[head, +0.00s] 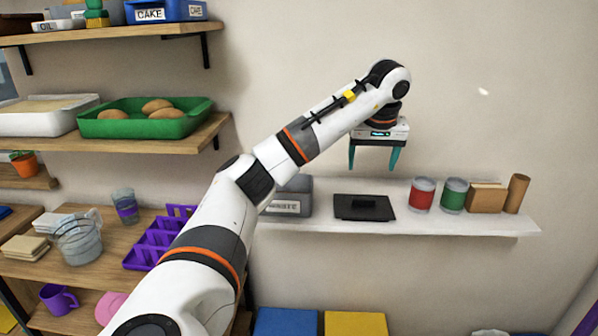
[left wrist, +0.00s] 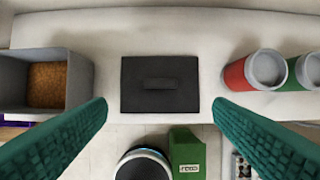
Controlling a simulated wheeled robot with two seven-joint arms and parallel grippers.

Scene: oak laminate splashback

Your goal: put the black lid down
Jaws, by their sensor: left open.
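The black lid (head: 364,207) lies flat on the white wall shelf (head: 450,223), with its raised handle on top. It also shows in the left wrist view (left wrist: 130,97), centred between the fingers and apart from them. My left gripper (head: 373,168) is open and empty, above the lid, with its teal fingers pointing down. In the left wrist view the two fingers (left wrist: 160,112) are spread wide on either side of the lid. My right gripper is in neither view.
A grey labelled bin (head: 291,197), open with brown contents in the left wrist view, stands left of the lid. A red can (head: 422,194), a green can (head: 453,195), a cardboard box (head: 486,198) and a brown tube (head: 516,194) stand to the right. Shelf gaps separate the lid from both sides.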

